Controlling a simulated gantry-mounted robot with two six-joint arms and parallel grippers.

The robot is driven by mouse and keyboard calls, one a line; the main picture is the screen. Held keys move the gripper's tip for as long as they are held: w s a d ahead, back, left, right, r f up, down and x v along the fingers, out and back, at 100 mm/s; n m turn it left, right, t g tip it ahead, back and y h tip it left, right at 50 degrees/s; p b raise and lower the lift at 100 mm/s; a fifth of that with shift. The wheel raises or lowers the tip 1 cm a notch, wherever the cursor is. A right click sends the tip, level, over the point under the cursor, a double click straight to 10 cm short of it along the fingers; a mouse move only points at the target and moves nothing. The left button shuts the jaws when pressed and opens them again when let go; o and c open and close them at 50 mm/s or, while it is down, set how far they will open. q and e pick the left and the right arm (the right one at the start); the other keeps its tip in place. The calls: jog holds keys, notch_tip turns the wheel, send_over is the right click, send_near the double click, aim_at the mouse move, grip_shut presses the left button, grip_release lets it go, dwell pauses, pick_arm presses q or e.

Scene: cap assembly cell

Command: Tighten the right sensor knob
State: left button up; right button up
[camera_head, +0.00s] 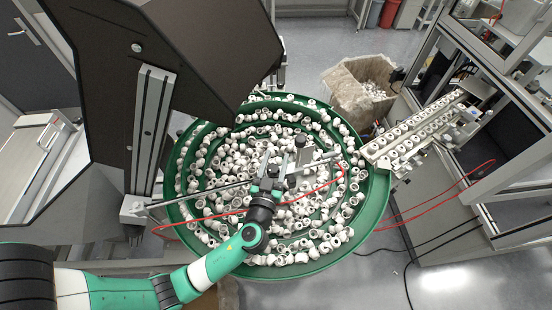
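My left arm comes in from the lower left, and its dark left gripper (271,181) is over the middle of the green bowl, at a metal sensor bracket (318,160). Small dark knobs or clamps sit on this bracket; one dark knob (300,141) stands above and to the right of the gripper. Other dark parts lie close around the fingers, and I cannot tell which are knobs and which are fingertips. The fingers are too small to show whether they are open or shut, or touching a knob. My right gripper is not in view.
The round green feeder bowl (376,205) is full of white caps. A thin metal rod (190,199) and red cables (425,210) cross this area. A track of caps (412,138) leads off right. A box (345,92) stands behind, and a machine frame (490,225) stands right.

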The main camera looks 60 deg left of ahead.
pick_arm(q)
grip_shut()
jog(key=shift+f, duration=0.1)
jog(key=shift+m+t+h, duration=0.5)
jog(key=shift+h, duration=0.1)
jog(key=shift+m+t+h, duration=0.4)
jog(key=shift+m+h, duration=0.1)
jog(key=m+h+p, duration=0.1)
jog(key=m+t+h+p, duration=0.1)
jog(key=h+p, duration=0.1)
jog(key=shift+w+d+r+t, duration=0.2)
jog(key=shift+d+t, duration=0.1)
jog(key=shift+d, duration=0.05)
jog(key=shift+w+d+f+m+h, duration=0.15)
jog(key=shift+m+h, duration=0.25)
jog(key=shift+h, duration=0.2)
